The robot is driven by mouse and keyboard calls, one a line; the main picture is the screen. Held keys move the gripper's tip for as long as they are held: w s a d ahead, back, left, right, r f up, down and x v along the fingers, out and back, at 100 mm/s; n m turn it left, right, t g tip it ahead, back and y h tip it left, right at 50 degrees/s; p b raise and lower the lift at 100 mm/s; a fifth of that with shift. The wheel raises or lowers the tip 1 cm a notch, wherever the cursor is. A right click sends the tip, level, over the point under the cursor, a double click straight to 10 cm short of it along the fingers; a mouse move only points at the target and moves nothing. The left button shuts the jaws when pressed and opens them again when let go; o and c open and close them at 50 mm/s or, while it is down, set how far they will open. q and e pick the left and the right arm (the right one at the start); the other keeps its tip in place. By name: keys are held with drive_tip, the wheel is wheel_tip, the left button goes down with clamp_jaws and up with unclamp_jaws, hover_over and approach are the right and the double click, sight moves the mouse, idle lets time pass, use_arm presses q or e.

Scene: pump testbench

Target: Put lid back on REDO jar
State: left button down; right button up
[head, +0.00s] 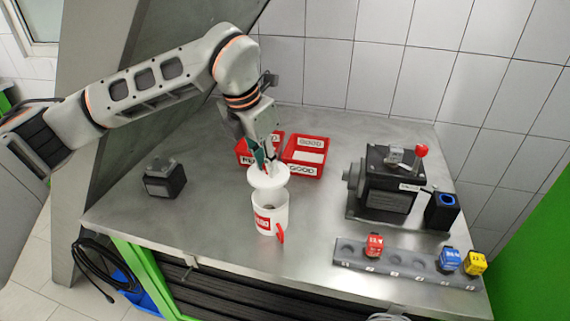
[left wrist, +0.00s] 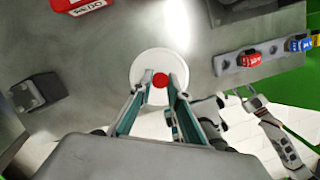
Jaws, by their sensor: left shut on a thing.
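The REDO jar (head: 280,213) is a white mug-like jar with a red label and a red handle. It stands upright and open near the front of the bench in the head view. My left gripper (head: 265,168) points down and is shut on the red knob of the round white lid (head: 268,178). The lid is above the jar's mouth, slightly to its left and apart from it. In the left wrist view the lid (left wrist: 147,66) lies between the fingers and hides the jar. A right arm link of mine shows there, but its fingers are unclear.
Two red trays, one marked GOOD (head: 303,170), stand behind the lid. A dark pump unit (head: 385,190) and a black block with a blue-ringed opening (head: 442,212) stand at right. A grey rack (head: 400,262) with coloured cubes lies at the front right. A black block (head: 165,181) sits at left.

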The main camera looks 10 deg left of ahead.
sight(265, 174)
use_arm(q)
drive_tip(key=shift+d+r+m, duration=0.1)
drive_tip(key=shift+d+m, duration=0.05)
drive_tip(key=shift+m, duration=0.15)
drive_tip(key=shift+f, duration=2)
drive_tip(key=shift+f+b, duration=0.3)
drive_tip(key=shift+f, duration=0.1)
drive_tip(key=shift+f+b, duration=0.35)
drive_tip(key=shift+f, duration=0.35)
use_arm(e)
drive_tip(key=shift+w+a+r+t+y, duration=0.3)
drive_tip(key=shift+w+r, duration=0.15)
drive_tip(key=shift+r, duration=0.05)
use_arm(q)
drive_tip(key=shift+b, duration=0.35)
use_arm(e)
drive_tip(key=shift+d+f, duration=0.1)
drive_tip(key=shift+f, duration=0.25)
use_arm(q)
drive_tip(key=shift+w+f+b, duration=0.1)
drive_tip(key=shift+f+b, duration=0.05)
drive_tip(key=shift+b, duration=0.15)
use_arm(e)
drive_tip(key=shift+f, duration=0.25)
